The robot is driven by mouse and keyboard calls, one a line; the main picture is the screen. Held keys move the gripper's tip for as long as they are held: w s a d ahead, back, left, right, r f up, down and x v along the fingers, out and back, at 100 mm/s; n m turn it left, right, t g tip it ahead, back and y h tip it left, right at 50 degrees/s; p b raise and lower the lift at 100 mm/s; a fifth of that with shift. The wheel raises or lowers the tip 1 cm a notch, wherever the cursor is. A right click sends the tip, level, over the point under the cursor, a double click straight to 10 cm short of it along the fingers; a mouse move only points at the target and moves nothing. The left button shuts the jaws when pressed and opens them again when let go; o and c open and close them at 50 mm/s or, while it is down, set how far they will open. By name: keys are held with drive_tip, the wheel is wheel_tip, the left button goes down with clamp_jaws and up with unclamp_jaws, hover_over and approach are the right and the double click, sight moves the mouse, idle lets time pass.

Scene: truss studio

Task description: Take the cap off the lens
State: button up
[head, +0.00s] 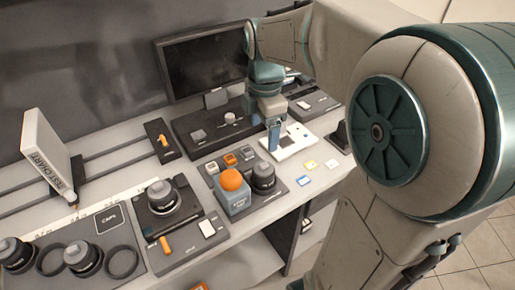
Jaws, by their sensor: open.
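A dark lens (160,196) with a grey top stands upright on a black mount plate at the middle left of the bench. Other dark lenses with grey tops stand at the far left (15,255), beside it (83,258), and right of the orange dome (263,176). I cannot tell from here which tops are caps. A dark plate marked CAPS (109,219) lies left of the mounted lens. My gripper (263,129) is open, pointing down at the back right near a white plate (292,143), apart from the lenses. Whether its tips touch anything is unclear.
A blue box with an orange dome (233,187) stands between the mounted lens and my gripper. A white chart board (46,155) stands at the left. A dark monitor (203,62) is at the back. Dark rings (122,262) lie front left. Small coloured cards lie at right.

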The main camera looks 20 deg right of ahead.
sight(261, 165)
drive_tip(key=shift+n, duration=0.9)
drive_tip(key=f, duration=0.4)
drive_tip(key=w+f+p, duration=0.1)
drive_tip(key=f, duration=0.8)
drive_tip(key=shift+w+f+p, duration=0.15)
drive_tip(key=shift+f+p, duration=0.1)
drive_tip(key=shift+p, duration=0.05)
drive_tip(key=c, duration=1.1)
